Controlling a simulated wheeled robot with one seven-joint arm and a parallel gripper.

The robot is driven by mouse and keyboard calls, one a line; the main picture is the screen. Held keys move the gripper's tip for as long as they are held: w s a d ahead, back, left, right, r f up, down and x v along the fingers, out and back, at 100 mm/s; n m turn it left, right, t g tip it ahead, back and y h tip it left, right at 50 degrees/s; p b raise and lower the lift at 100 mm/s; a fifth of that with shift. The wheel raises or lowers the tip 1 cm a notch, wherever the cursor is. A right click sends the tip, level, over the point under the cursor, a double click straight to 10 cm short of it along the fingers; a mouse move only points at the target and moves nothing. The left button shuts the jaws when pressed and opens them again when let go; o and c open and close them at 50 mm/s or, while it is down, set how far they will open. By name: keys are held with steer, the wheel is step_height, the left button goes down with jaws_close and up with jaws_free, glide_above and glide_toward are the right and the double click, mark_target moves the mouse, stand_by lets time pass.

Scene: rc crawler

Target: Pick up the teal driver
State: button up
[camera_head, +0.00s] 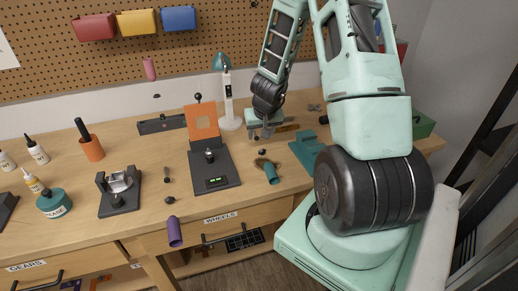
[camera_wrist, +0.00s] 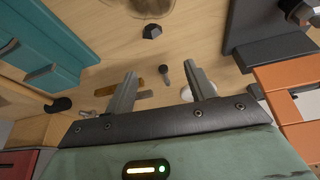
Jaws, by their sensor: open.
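The teal driver (camera_head: 271,174) lies near the front edge of the wooden bench, its thick teal handle toward the front. Its far end meets a small brownish round piece (camera_head: 260,163), and I cannot make out its shaft. My gripper (camera_head: 266,133) is above the bench, farther back than the driver and apart from it. The driver does not show clearly in the wrist view.
A dark stand with an orange panel (camera_head: 203,122) is left of my gripper, and a teal block (camera_head: 307,148) is right. A dark nut (camera_wrist: 152,32) and a dark screw (camera_wrist: 164,72) lie below. A purple handle (camera_head: 174,231) is at the front edge. A white lamp (camera_head: 229,105) stands behind.

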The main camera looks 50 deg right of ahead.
mark_target(260, 142)
steer(key=shift+p+x, duration=0.3)
steer(key=shift+x, duration=2.9)
steer(key=shift+d+r, duration=0.1)
steer(key=shift+d, duration=0.05)
steer(key=c, duration=1.1)
